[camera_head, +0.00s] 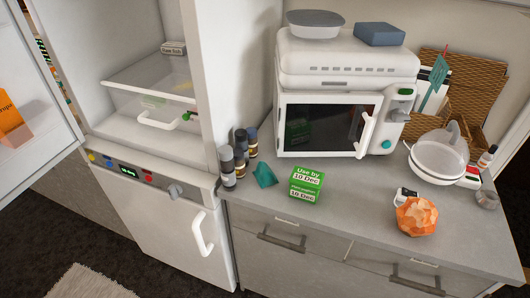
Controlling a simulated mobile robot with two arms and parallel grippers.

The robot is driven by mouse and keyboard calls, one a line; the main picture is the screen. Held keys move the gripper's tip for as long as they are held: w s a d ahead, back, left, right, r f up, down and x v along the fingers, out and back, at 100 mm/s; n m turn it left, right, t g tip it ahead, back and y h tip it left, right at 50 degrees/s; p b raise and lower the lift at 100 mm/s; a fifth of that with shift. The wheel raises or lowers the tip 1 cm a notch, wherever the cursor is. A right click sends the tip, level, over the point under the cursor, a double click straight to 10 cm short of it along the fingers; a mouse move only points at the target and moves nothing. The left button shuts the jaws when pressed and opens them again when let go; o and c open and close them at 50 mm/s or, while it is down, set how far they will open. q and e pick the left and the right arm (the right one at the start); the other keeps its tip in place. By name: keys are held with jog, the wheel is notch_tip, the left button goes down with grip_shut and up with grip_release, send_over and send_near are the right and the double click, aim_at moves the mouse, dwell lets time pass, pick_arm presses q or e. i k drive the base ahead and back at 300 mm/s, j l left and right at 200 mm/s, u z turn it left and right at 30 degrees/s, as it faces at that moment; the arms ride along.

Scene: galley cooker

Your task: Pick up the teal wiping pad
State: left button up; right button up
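A small teal piece, which looks like the wiping pad (265,175), sits on the grey counter (330,215) near its left end. It looks folded or peaked rather than flat. It is just right of several dark-capped bottles (240,158) and left of a green and white box (306,184). Neither of my grippers is in view.
A white microwave (325,125) stands behind the pad, with a grey dish (315,24) and a blue-grey block (380,34) on top. An orange crumpled object (417,217) and a white strainer (438,157) are to the right. The fridge (150,110) stands open at left.

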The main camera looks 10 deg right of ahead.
aim_at(265, 177)
jog(key=k+l+z, duration=0.25)
jog(key=z, duration=0.2)
jog(key=k+l+z, duration=0.2)
jog(key=l+z, duration=0.25)
jog(key=j, duration=0.1)
